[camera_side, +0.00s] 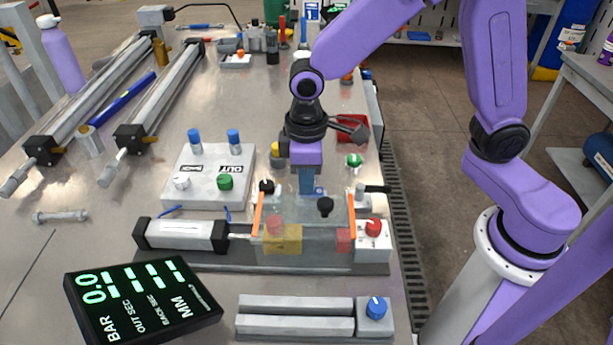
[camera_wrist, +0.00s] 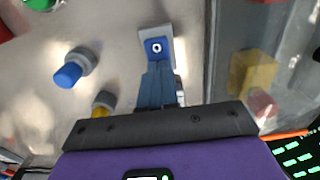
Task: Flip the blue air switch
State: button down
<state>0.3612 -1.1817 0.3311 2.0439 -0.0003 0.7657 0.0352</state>
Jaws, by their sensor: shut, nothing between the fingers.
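A small blue switch with a white ring mark (camera_wrist: 157,46) sits on a pale grey plate in the wrist view. My gripper (camera_wrist: 158,66) is shut and empty, its blue-grey fingertips right beside the switch's lower edge. I cannot tell whether they touch it. In the side view my gripper (camera_side: 307,190) points down behind the clear cover, and a bit of blue (camera_side: 319,190), probably the switch, shows just right of the fingertips. The rest of it is hidden there.
A clear cover with orange edges (camera_side: 350,215) stands in front of my gripper. A valve box (camera_side: 207,190) with knobs is to the left. A blue knob (camera_side: 376,307) sits on a front block near a display (camera_side: 140,303). A red bin (camera_side: 355,127) is behind.

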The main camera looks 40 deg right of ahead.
jog(key=shift+w+a+f+g+h, duration=0.15)
jog(key=shift+f+g+h, duration=0.45)
jog(key=shift+f, duration=0.05)
dwell(0.3)
jog(key=shift+s+d+r, duration=0.15)
jog(key=shift+s+d, duration=0.45)
notch_tip(320, 180, up, 15)
jog(key=w+a, duration=0.1)
jog(key=shift+w+a, duration=0.4)
jog(key=shift+f, duration=0.2)
